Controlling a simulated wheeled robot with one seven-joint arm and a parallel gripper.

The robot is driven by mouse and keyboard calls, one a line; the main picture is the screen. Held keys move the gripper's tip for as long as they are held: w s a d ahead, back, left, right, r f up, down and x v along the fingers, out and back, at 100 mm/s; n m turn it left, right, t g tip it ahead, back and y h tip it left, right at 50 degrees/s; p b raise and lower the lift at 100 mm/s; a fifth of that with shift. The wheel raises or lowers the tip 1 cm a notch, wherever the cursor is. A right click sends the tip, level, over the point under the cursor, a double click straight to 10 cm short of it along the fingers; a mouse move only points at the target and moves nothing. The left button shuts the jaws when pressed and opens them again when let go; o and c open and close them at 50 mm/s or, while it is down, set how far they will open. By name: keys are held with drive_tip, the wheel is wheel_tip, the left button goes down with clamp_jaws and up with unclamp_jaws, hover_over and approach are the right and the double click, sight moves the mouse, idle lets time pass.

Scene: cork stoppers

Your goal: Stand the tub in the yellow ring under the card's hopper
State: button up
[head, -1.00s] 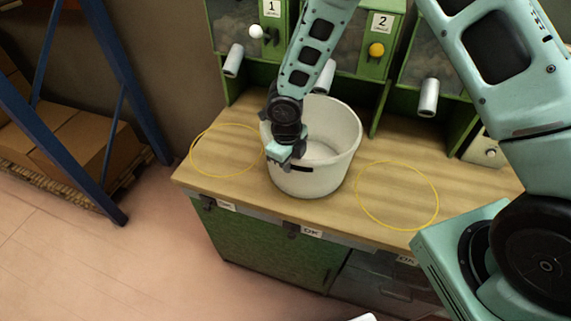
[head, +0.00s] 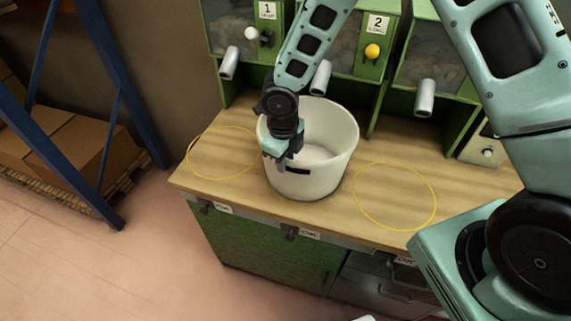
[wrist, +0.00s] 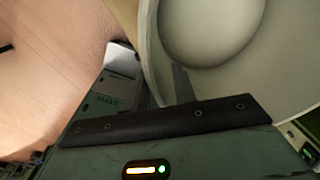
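The white tub (head: 318,178) stands upright on the wooden counter, between two visible yellow rings. The left ring (head: 190,160) and the right ring (head: 434,196) are empty; any ring under the tub is hidden. My gripper (head: 281,160) points down at the tub's front-left rim. In the wrist view the tub's pale wall (wrist: 152,55) runs down close to the fingers, apparently between them. Whether they press on it is not clear. The tub looks empty inside. Hopper 1 (head: 232,25) and hopper 2 (head: 348,45) stand behind; no card naming a hopper is readable.
Metal spouts (head: 228,63) hang from the green hopper unit above the counter's back. Green dividers (head: 380,108) split the back. A blue rack post (head: 125,85) and boxes (head: 75,150) stand left. My upper arm covers the right side. The counter front carries small tags (head: 310,235).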

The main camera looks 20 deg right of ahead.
wheel_tip(320, 180, up, 9)
drive_tip(key=s+r+n, duration=0.4)
drive_tip(key=s+n, duration=0.4)
drive_tip(key=n, duration=0.4)
drive_tip(key=s+a+r+n, duration=0.1)
drive_tip(key=s+r+n, duration=0.2)
drive_tip(key=s+n, duration=0.5)
drive_tip(key=s+r+n+y, duration=0.1)
drive_tip(key=s+r+n, duration=0.3)
drive_tip(key=s+n, duration=0.4)
drive_tip(key=n, duration=0.7)
drive_tip(key=shift+s+a+r+n+g+b, duration=0.3)
drive_tip(key=shift+a+r+n+b, duration=0.05)
drive_tip(key=shift+n, duration=0.05)
